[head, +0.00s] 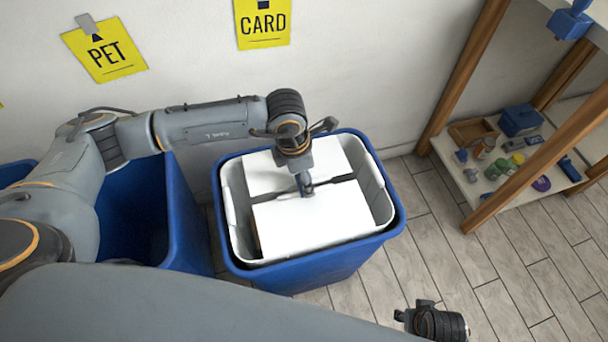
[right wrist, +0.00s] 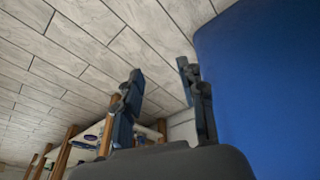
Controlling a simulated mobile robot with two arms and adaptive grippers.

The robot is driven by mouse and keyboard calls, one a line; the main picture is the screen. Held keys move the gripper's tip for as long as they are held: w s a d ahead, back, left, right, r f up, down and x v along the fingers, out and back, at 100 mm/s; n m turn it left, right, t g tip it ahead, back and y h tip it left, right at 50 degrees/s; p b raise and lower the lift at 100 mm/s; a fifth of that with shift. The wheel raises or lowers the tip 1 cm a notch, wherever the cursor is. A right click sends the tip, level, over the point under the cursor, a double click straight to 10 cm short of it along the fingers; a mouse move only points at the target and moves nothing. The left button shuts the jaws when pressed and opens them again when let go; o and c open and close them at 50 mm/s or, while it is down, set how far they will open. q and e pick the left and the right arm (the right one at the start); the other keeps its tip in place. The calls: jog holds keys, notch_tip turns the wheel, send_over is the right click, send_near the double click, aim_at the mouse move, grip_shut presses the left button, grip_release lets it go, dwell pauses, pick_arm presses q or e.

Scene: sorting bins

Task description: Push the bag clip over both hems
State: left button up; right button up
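No bag clip or hems can be made out in either view. In the head view a white box or panel pair (head: 312,222) with a dark gap across its middle lies in a light grey inner tub (head: 240,215), which sits in a blue bin (head: 300,278). My left gripper (head: 305,188) points down at the gap, at or just above the white panels. Its fingers look close together, but what is between them is hidden. My right gripper (right wrist: 160,82) is open and empty in the right wrist view, beside a blue bin wall (right wrist: 262,85).
A second blue bin (head: 180,215) stands left, under my left arm. Yellow PET (head: 104,62) and CARD (head: 264,38) signs hang on the wall. A wooden-legged shelf (head: 530,190) at the right holds several small items. The tiled floor (head: 450,240) between is clear.

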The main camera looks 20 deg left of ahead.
pick_arm(q)
jog(key=shift+f, duration=0.15)
pick_arm(e)
jog(key=shift+w+r, duration=0.1)
jog(key=shift+r, duration=0.25)
pick_arm(q)
jog(key=shift+f, duration=0.15)
pick_arm(e)
jog(key=shift+r, duration=0.4)
pick_arm(q)
jog(key=shift+f+b, duration=0.1)
jog(key=shift+b, duration=0.2)
pick_arm(e)
jog(key=shift+r, duration=0.3)
pick_arm(q)
jog(key=shift+f, duration=0.25)
pick_arm(e)
jog(key=shift+r, duration=0.65)
pick_arm(q)
jog(key=o, duration=0.5)
pick_arm(e)
jog(key=shift+r, duration=0.25)
pick_arm(q)
jog(key=shift+r, duration=0.15)
pick_arm(e)
jog(key=shift+w, duration=0.1)
